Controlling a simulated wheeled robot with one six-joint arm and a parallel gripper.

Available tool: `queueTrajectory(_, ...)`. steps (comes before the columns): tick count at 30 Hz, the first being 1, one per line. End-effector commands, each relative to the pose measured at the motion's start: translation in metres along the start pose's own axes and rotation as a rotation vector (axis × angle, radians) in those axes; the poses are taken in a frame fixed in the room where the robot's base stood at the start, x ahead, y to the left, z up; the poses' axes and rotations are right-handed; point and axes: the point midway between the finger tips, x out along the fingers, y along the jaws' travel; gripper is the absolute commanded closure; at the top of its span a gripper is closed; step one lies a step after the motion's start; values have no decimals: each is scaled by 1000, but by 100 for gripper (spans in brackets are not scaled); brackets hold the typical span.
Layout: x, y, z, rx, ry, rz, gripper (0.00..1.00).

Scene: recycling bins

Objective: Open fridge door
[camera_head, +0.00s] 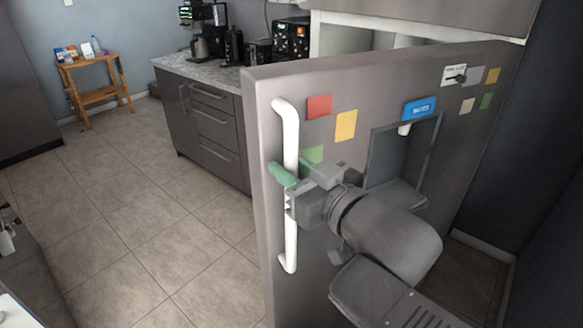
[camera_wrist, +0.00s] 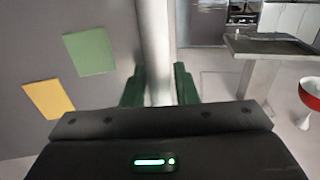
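The grey fridge door (camera_head: 345,95) stands swung out from the fridge body, with part of the white interior (camera_head: 345,38) showing above and behind it. A long white vertical handle (camera_head: 290,240) is on the door's left side. My gripper (camera_head: 285,178) is at the middle of the handle, its green fingers on either side of it. In the wrist view the handle (camera_wrist: 158,45) runs between the two fingers of my gripper (camera_wrist: 160,88) and fills the space between them. The exact contact is partly hidden by the gripper's body.
Grey counter drawers (camera_head: 212,120) with coffee machines (camera_head: 205,25) stand behind the door's free edge. A small wooden shelf (camera_head: 95,85) is at the far left wall. Tiled floor (camera_head: 130,200) to the left is clear. A dark wall (camera_head: 545,140) is at right.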

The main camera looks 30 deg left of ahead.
Motion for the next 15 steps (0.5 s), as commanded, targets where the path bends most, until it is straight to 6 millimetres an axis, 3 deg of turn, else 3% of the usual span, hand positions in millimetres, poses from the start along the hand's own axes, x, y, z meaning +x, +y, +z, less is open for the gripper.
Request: queueTrajectory(15, 0, 0, -78, -1, 2, 1, 74)
